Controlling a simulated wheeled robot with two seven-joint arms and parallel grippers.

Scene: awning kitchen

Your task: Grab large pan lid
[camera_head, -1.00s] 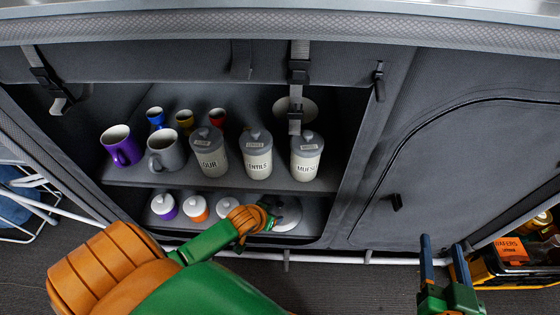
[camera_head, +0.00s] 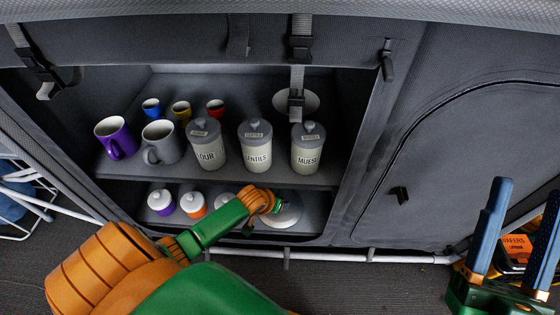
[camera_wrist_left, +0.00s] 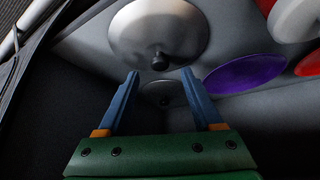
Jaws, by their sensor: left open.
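The large pan lid (camera_head: 291,217) is a pale round disc on the lower shelf, partly hidden behind my left gripper (camera_head: 279,206) in the head view. In the left wrist view the lid (camera_wrist_left: 160,28) is a shiny metal disc with a dark knob (camera_wrist_left: 160,62). A smaller lid (camera_wrist_left: 163,92) with a dark knob shows beyond it. My left gripper (camera_wrist_left: 160,78) is open, its blue fingers apart and pointing toward the large lid's knob. Nothing is held between them. My right gripper (camera_head: 528,190) is open and empty at the lower right, away from the shelf.
Small lidded jars (camera_head: 161,201) stand on the lower shelf, left of the lid. The upper shelf (camera_head: 235,179) above my left gripper holds mugs, cups and labelled canisters (camera_head: 254,148). A white rail (camera_head: 340,255) runs below the opening.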

